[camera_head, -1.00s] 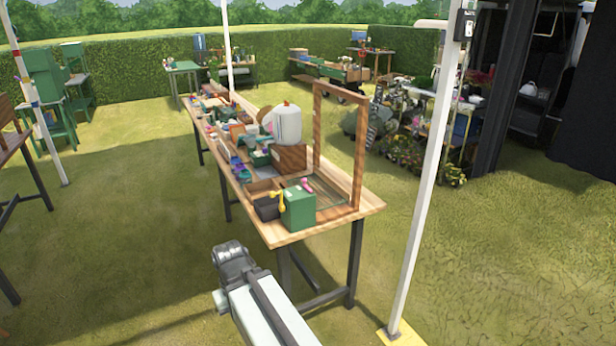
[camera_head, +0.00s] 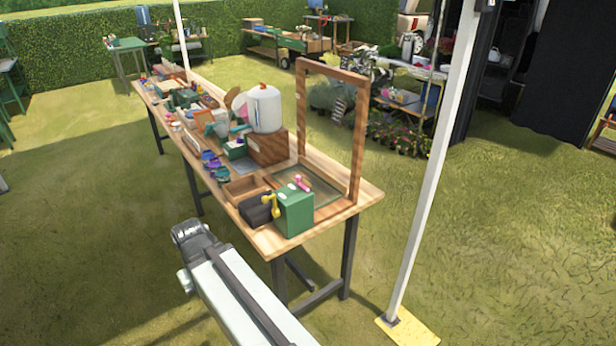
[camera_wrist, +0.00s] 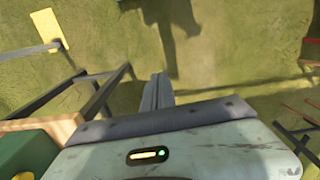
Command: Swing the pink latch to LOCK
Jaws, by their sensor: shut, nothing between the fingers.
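A small pink part (camera_head: 301,182), which looks like the pink latch, shows at the top of a green box (camera_head: 295,212) on the near end of the wooden table (camera_head: 262,240). It is too small to tell which way it points. A yellow handle (camera_head: 270,204) is on the box's left side. My gripper (camera_wrist: 157,92) is shut and empty in the wrist view, over grass beside the table. The green box also shows at the lower left of the wrist view (camera_wrist: 25,150), apart from my fingers. The latch cannot be made out there.
A wooden frame (camera_head: 360,130) stands upright behind the green box. A dark container (camera_head: 255,210) and a wooden tray (camera_head: 243,188) are left of it. A white post (camera_head: 430,180) on a yellow foot (camera_head: 408,331) stands right of the table.

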